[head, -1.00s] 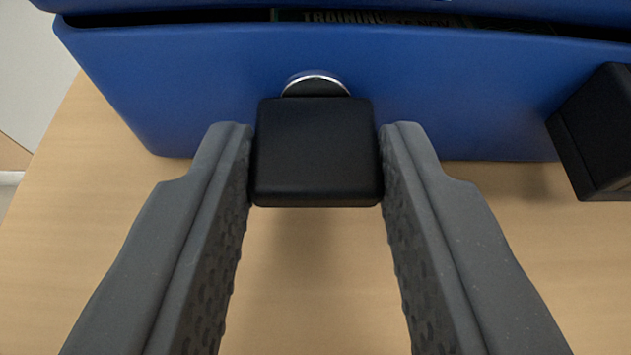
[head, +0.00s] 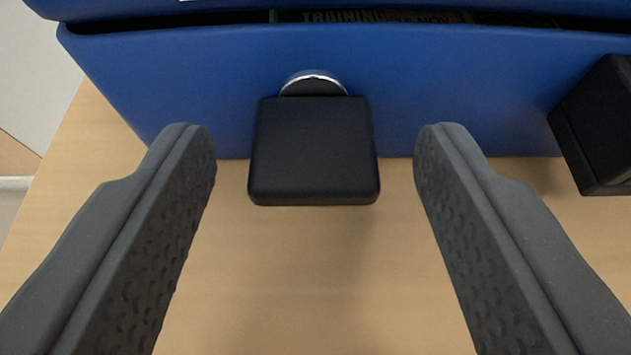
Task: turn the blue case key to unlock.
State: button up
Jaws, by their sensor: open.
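The blue case (head: 190,75) spans the top of the head view, with its front face toward me. The key's black square head (head: 314,152) sticks out from that face. A silver-rimmed lock (head: 314,82) shows just behind it, partly hidden. The key's head looks level and square to the view. My gripper (head: 315,148) is open. Its two grey fingers stand on either side of the key's head, with a clear gap on both sides, touching nothing.
A second black block (head: 598,130) is on the case front at the right edge. A narrow gap under the case's upper part shows printed items reading "TRAINING" (head: 340,16). The wooden counter (head: 300,290) below is bare.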

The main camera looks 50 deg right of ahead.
jog(key=p+v, duration=0.2)
jog(key=v, duration=1.1)
jog(key=shift+s+a+p, duration=0.15)
jog(key=shift+a+p, duration=0.15)
jog(key=shift+p, duration=0.1)
jog(key=shift+r, duration=0.1)
jog(key=w+a+r+n+t+y+p, duration=0.1)
jog(key=w+a+r+n+t+y, duration=0.3)
jog(key=a+r, duration=0.7)
jog(key=w+a+r+n+t+y+p, duration=0.1)
jog(key=w+a+r+y, duration=0.2)
jog(key=w+a+r, duration=0.75)
jog(key=s+a+r+n+y, duration=0.1)
jog(key=s+a+r, duration=0.1)
jog(key=s+r, duration=0.3)
jog(key=s+a+r+n+y, duration=0.1)
jog(key=s+a+r, duration=0.2)
jog(key=r, duration=0.8)
jog(key=s+a+r+n+t+y+p, duration=0.1)
jog(key=s+a+r+n, duration=0.1)
jog(key=s+r, duration=0.4)
notch_tip(320, 180, up, 3)
jog(key=shift+s+a+r, duration=0.1)
jog(key=shift+s+a, duration=0.2)
jog(key=shift+a, duration=0.25)
jog(key=shift+n, duration=0.5)
jog(key=s+r, duration=0.5)
jog(key=shift+a+r, duration=0.15)
jog(key=shift+a, duration=0.25)
jog(key=shift+c, duration=0.3)
